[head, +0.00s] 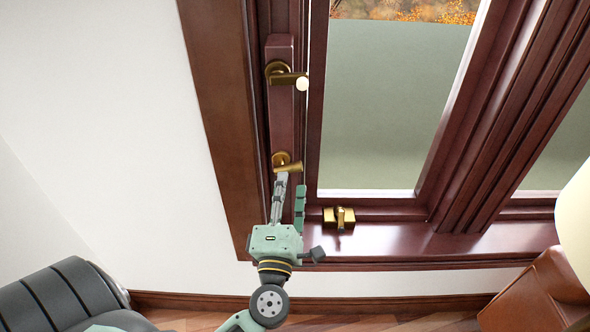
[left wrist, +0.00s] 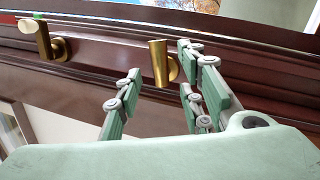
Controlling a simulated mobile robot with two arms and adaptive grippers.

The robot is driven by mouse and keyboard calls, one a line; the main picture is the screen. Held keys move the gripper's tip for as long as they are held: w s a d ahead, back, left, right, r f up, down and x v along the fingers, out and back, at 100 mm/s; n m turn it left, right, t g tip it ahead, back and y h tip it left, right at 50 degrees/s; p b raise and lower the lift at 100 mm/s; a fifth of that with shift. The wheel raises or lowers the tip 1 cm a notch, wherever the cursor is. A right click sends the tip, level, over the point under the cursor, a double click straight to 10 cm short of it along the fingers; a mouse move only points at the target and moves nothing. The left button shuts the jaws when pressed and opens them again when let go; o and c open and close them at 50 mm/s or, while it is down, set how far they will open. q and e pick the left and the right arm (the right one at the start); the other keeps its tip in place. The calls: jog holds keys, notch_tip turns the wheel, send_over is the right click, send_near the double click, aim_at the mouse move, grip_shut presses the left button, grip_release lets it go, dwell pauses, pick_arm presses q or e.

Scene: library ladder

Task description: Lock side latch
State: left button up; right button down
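Two brass latches sit on the left upright of the dark red window frame (head: 228,110). The upper side latch (head: 285,77) has its handle pointing right in the head view; it is at the left in the left wrist view (left wrist: 45,43). The lower side latch (head: 288,163) also points right, and it shows in the left wrist view (left wrist: 160,64). My left gripper (head: 291,184) is open just below the lower latch. In the left wrist view its fingers (left wrist: 160,80) stand apart on either side of that latch; contact is unclear. My right gripper is out of view.
Another brass fitting (head: 340,216) sits on the bottom rail, right of my left gripper. The sill (head: 400,240) is otherwise bare. A brown leather seat (head: 540,290) and a cream rounded object (head: 576,220) are at the right. A dark ribbed shape (head: 60,298) is at lower left.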

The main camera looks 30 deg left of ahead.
aim_at(289, 172)
pick_arm(q)
jog(key=p+x, duration=0.1)
jog(key=x, duration=0.5)
jog(key=shift+f, duration=0.1)
jog(key=shift+d, duration=0.1)
jog(key=shift+c, duration=0.5)
grip_shut()
